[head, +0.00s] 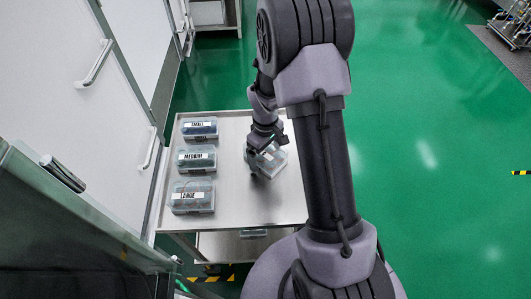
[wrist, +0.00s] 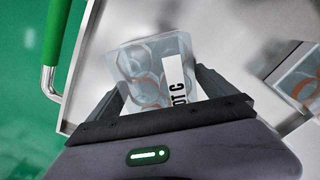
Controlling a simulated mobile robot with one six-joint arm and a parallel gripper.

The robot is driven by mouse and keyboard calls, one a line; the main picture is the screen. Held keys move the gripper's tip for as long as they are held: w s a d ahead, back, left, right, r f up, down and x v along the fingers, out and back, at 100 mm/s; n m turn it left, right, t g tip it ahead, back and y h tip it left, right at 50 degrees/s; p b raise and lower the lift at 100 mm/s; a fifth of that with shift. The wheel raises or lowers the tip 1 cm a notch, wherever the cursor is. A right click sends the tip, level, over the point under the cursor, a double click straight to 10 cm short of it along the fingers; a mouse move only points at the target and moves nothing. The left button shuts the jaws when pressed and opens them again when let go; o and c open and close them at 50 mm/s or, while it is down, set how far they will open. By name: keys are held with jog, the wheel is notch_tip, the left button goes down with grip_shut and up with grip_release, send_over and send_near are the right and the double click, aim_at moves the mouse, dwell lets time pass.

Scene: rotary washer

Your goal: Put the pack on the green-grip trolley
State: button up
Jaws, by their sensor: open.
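A clear pack (head: 270,159) with a white label and orange rings or coils inside is at the trolley's steel top (head: 235,212), right of the labelled boxes. In the wrist view the pack (wrist: 150,75) shows between the two fingers, its label partly hidden and reading "OT C". My gripper (head: 264,152) is open around the pack. I cannot tell if the fingers touch it. The pack appears to rest on the top. A green grip (wrist: 56,30) on a metal handle shows beside the trolley top (wrist: 105,28) in the wrist view.
Clear boxes marked SMALL (head: 200,128), MEDIUM (head: 196,158) and LARGE (head: 191,196) stand along the left of the top. White doors with handles (head: 95,63) rise close on the left. A lower shelf (head: 225,246) holds another box. Green floor on the right is open.

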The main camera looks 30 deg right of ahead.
notch_tip(320, 180, up, 12)
jog(key=p, duration=0.5)
jog(key=shift+r, duration=0.25)
jog(key=s+a+r+m+t, duration=0.2)
jog(key=s+a+r, duration=0.2)
jog(key=r, duration=0.5)
jog(key=s+a+r+m+t, duration=0.1)
jog(key=s+a+r+m, duration=0.25)
jog(key=r, duration=0.55)
jog(key=s+a+r+m+t+y, duration=0.1)
jog(key=s+a+r, duration=0.1)
jog(key=s, duration=0.4)
jog(key=s+a+r+m+t+y, duration=0.1)
jog(key=s+a+r+m, duration=0.1)
jog(key=s, duration=0.4)
jog(key=shift+a+r+t, duration=0.4)
jog(key=shift+a+r, duration=0.1)
jog(key=shift+a, duration=0.3)
